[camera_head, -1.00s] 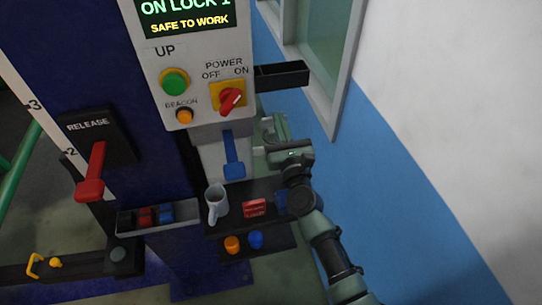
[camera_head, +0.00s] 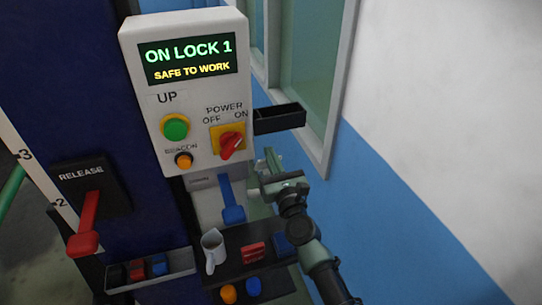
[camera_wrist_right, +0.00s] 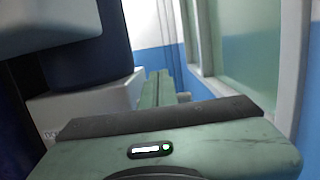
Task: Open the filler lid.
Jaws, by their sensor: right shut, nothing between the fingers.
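My right gripper (camera_head: 268,160) is shut and empty, to the right of a white tank (camera_head: 207,202) under the control box. In the right wrist view its two green fingers (camera_wrist_right: 155,88) lie together, pointing away, with the white tank (camera_wrist_right: 92,103) close on their left. I cannot tell whether they touch it. A blue lever (camera_head: 230,200) hangs on the tank's front. I cannot make out the filler lid in either view; the tank's top is largely hidden under the control box. My left gripper is not in view.
The control box (camera_head: 190,105) reads "ON LOCK 1, SAFE TO WORK". A black open holder (camera_head: 280,119) sticks out right of it, above my gripper. A blue-and-white wall (camera_head: 370,190) stands to the right.

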